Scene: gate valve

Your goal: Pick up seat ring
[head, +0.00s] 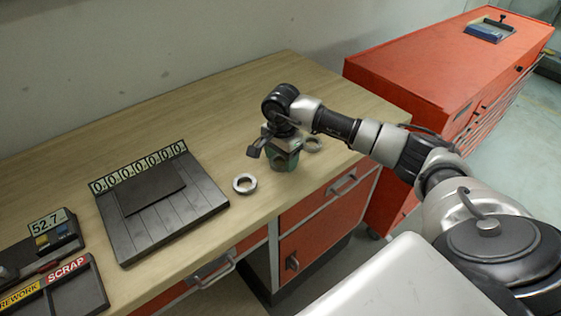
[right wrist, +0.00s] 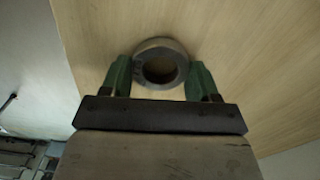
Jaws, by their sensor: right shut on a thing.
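A grey metal seat ring (right wrist: 160,64) sits between the two green fingers of my right gripper (right wrist: 160,78) in the right wrist view. The fingers are shut on the ring's sides, and wood shows through its hole. In the head view, my right gripper (head: 285,160) points down low over the bench near its front edge; the held ring cannot be made out clearly there. A second ring (head: 244,183) lies flat on the bench to the gripper's left. A third ring (head: 313,144) lies just behind and right of the gripper, partly hidden. My left gripper is not in view.
On the wooden bench (head: 200,105), a dark slotted tray (head: 195,205) with number tags stands left of the loose ring. A gauge (head: 45,240) and bins marked REWORK and SCRAP (head: 70,268) are at lower left. A red cabinet (head: 420,65) adjoins on the right. The bench's back is clear.

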